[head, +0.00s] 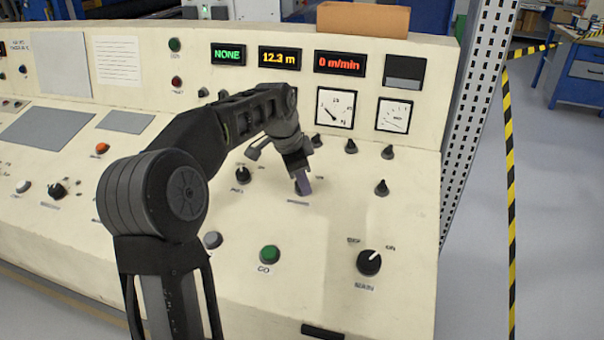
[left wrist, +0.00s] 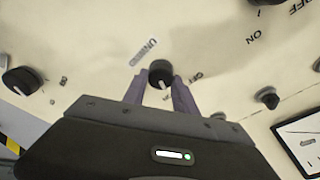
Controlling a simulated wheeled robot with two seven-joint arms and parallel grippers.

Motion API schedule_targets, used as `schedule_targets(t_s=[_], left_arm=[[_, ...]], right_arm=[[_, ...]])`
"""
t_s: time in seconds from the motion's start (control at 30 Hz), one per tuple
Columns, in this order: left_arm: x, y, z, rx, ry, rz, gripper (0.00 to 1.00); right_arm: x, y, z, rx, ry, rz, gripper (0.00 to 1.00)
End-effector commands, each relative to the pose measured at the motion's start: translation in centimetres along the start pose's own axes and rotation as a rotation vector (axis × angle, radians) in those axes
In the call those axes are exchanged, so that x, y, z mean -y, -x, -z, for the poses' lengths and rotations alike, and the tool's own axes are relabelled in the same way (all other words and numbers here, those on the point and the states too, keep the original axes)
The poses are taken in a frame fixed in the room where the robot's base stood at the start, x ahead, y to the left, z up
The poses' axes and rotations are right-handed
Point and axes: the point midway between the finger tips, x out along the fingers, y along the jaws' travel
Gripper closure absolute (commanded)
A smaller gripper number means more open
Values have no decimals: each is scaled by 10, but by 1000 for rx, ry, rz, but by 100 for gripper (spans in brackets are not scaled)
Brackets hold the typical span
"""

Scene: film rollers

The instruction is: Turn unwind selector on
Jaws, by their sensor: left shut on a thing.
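The unwind selector is a small black round knob (left wrist: 160,73) on the cream panel, in the middle of the left wrist view. A printed label starting "UN" lies beside it. A white mark on the knob points toward my gripper's body in that view. My left gripper (head: 303,184) is shut on the knob, with one purple-grey finger on each side. In the head view the fingers hide most of the knob. The left gripper also shows in the left wrist view (left wrist: 159,88). My right gripper is in neither view.
The black MAIN knob (head: 369,262) and green GO button (head: 270,254) sit on the panel nearer me. Another black knob (head: 243,175) is just left of my gripper. The green display (head: 228,55) reads NONE; the red display (head: 339,63) reads 0 m/min.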

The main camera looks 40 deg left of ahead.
Motion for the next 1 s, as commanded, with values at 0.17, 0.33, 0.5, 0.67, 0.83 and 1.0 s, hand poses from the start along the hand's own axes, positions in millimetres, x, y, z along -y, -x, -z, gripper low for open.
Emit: schedule_targets(t_s=[0.17,0.33,0.5,0.67,0.83,1.0], left_arm=[[1,2,1,-1,-112,-18,100],[0,1,1,-2,-178,-27,100],[0,1,1,-2,-206,-32,100],[0,0,1,-2,-210,-32,100],[0,0,1,-2,-210,-32,100],[0,0,1,-1,-209,-32,55]], right_arm=[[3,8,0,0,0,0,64],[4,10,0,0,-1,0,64],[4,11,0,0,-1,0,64],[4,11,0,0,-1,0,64],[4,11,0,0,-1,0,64],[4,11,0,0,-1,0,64]])
